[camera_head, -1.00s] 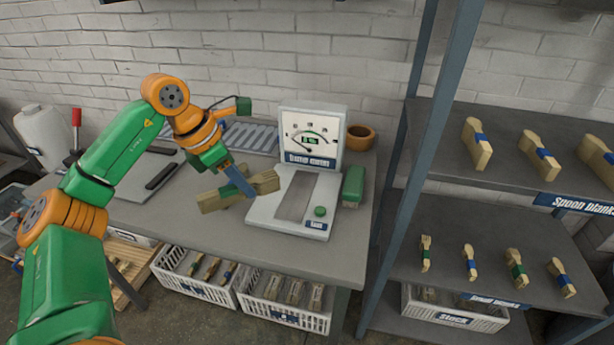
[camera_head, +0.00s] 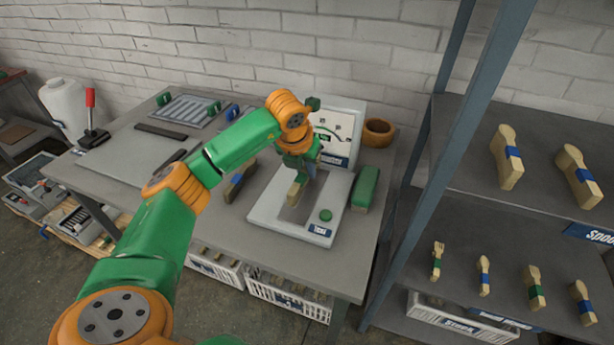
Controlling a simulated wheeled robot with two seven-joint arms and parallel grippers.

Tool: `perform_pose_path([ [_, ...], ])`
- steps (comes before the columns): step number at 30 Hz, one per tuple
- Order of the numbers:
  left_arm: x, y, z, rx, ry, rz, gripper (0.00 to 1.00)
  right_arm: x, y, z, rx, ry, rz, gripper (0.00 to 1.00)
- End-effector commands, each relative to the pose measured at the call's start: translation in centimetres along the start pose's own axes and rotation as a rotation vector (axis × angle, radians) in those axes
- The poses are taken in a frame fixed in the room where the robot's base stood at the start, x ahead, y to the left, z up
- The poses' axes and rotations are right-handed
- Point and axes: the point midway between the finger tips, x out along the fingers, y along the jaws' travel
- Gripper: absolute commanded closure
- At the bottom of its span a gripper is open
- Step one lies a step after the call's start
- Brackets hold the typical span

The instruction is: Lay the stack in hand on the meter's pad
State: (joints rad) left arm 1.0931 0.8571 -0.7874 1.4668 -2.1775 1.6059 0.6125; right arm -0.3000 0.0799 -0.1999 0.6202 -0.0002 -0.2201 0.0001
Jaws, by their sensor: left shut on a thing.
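The meter (camera_head: 264,208) is a white box with a dial panel (camera_head: 336,138) at its back, a green button on its front right and a grey pad (camera_head: 316,194) on top. My left gripper (camera_head: 303,176) is over the pad, shut on a pale wooden stack (camera_head: 297,191). One end of the stack shows below the fingers. The rest is hidden by the gripper and arm, and I cannot tell if the stack touches the pad. My right gripper is not in view.
A shelf rack (camera_head: 470,140) with wooden spoon pieces rises at right. The table's front edge is clear.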

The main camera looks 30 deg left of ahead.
Motion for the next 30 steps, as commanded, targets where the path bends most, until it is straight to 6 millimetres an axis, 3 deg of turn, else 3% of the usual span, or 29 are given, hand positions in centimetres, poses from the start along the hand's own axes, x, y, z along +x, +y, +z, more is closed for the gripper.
perform_pose_path([
  [5, 2.8, -0.3, -1.1, 0.003, 0.005, 0.001, 1.00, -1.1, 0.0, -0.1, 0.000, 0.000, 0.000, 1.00],
  [11, 3.3, -0.3, -1.2, 0.003, 0.000, 0.000, 1.00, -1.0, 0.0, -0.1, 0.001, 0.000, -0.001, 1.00],
  [12, 3.3, -0.3, -1.2, 0.003, 0.001, 0.000, 0.73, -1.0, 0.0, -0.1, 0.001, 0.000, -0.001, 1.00],
  [15, 3.3, -0.3, -1.2, 0.003, 0.001, 0.000, 0.48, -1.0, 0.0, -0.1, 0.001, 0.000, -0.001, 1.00],
  [25, 2.8, -0.3, -1.2, 0.002, 0.000, 0.000, 0.48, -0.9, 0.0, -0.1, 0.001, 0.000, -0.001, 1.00],
  [30, -1.2, -0.3, -1.1, 0.003, -0.005, -0.002, 0.48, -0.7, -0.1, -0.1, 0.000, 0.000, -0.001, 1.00],
])
